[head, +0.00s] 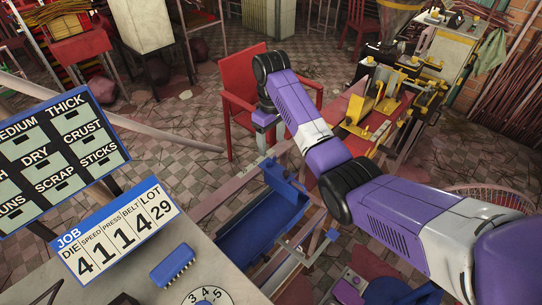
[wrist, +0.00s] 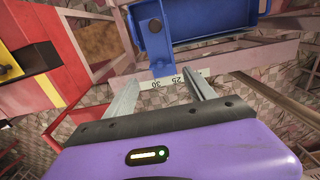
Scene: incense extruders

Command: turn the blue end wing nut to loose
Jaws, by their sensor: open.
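A blue end piece (wrist: 163,62) stands at the near end of a blue trough (wrist: 215,22) in the wrist view. A dark round knob (wrist: 155,26) sits on its face; I cannot make out wings on it. My gripper (wrist: 160,76) is open and empty, its two grey fingers apart on either side of the blue end piece's lower tab in the picture. I cannot tell how far off they are. In the head view my gripper (head: 262,145) points down just above the far end of the blue trough (head: 255,232).
A numbered scale strip (wrist: 172,82) runs by the end piece. A red chair (head: 240,95) stands behind my gripper. A yellow-and-black machine (head: 385,100) stands to the right. A job sign (head: 115,230) and a grey table (head: 150,285) are at the near left.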

